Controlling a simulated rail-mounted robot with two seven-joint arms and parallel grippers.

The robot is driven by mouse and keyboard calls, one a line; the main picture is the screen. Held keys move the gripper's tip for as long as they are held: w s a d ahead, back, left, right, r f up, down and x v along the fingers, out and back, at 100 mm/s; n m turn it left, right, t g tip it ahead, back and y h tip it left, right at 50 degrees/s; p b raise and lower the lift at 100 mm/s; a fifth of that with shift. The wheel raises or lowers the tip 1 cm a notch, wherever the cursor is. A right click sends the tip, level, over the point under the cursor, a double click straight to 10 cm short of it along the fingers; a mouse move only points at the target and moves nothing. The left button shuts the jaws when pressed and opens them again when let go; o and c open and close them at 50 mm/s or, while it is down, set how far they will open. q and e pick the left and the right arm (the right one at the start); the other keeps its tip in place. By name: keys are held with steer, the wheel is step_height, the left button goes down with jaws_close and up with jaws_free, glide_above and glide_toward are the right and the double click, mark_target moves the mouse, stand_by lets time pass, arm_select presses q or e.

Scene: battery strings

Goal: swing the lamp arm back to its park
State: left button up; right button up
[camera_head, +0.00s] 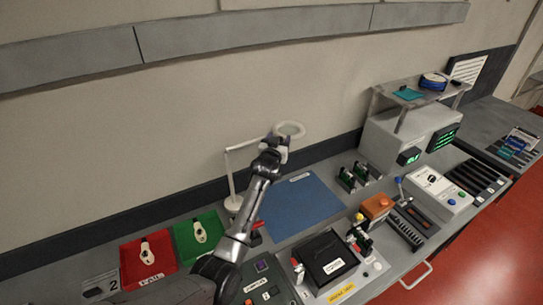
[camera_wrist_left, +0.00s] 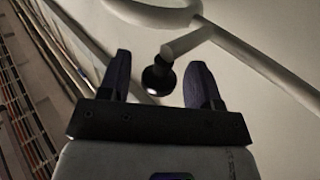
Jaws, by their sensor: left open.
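The white lamp has a ring head (camera_head: 291,129) on a thin horizontal arm (camera_head: 245,143) and an upright post (camera_head: 229,172) at the back of the bench, left of the blue mat. My left gripper (camera_head: 274,143) is raised at the lamp arm near the ring. In the left wrist view, the ring (camera_wrist_left: 155,12) and arm (camera_wrist_left: 265,65) show beyond the fingers. A short handle with a dark round knob (camera_wrist_left: 158,78) lies between the tips of my open left gripper (camera_wrist_left: 160,82). I cannot tell whether the fingers touch it. My right gripper is not seen.
A blue mat (camera_head: 298,208) lies below the lamp. Red (camera_head: 148,260) and green (camera_head: 199,237) trays stand at the left. A black box (camera_head: 327,260) sits at the front, and a tester with green displays (camera_head: 408,130) stands at the right.

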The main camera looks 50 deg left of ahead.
arm_select(q)
steer(key=v, duration=1.1)
steer(key=shift+s+d, duration=0.2)
steer(key=shift+s, duration=0.1)
steer(key=shift+f, duration=0.1)
